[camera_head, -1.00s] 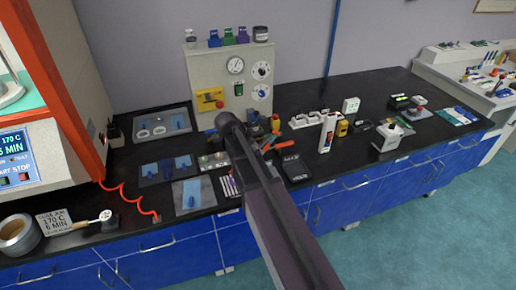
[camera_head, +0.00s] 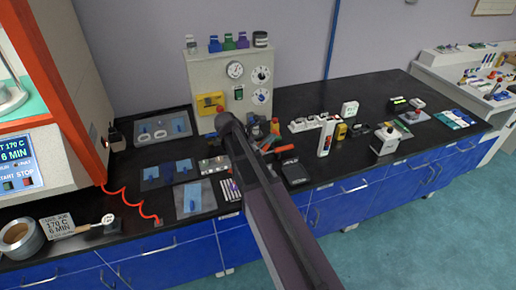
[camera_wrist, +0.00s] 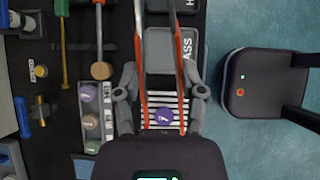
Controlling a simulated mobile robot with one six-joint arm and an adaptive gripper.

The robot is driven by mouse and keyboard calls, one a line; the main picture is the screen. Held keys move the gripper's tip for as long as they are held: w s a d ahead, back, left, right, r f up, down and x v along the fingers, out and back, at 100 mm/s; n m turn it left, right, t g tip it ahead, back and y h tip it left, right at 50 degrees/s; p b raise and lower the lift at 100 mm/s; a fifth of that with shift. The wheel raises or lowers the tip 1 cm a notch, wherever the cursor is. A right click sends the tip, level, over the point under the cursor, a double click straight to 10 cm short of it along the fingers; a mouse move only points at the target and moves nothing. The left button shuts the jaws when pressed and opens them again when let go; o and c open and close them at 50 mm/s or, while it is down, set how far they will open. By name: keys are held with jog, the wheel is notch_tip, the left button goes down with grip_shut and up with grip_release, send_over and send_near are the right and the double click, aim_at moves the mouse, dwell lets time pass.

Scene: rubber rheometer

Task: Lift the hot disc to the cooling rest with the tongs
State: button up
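A purple disc (camera_wrist: 165,115) lies over a rest of white bars (camera_wrist: 152,124) in the wrist view; I cannot tell if it touches the bars. The tong tips are out of view. In the head view the striped rest (camera_head: 230,190) shows beside my arm, which hides my gripper.
A grey rack (camera_wrist: 91,142) with several discs stands left of the rest, near wooden-handled tools. A grey PASS tray (camera_wrist: 159,50) lies beyond it. The bench front edge is close on the right, with a dark stool-like object (camera_wrist: 250,85) past it. A control panel (camera_head: 205,75) stands behind.

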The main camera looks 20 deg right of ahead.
notch_tip(320, 180, up, 8)
jog(key=p, duration=0.7)
jog(key=shift+f, duration=0.15)
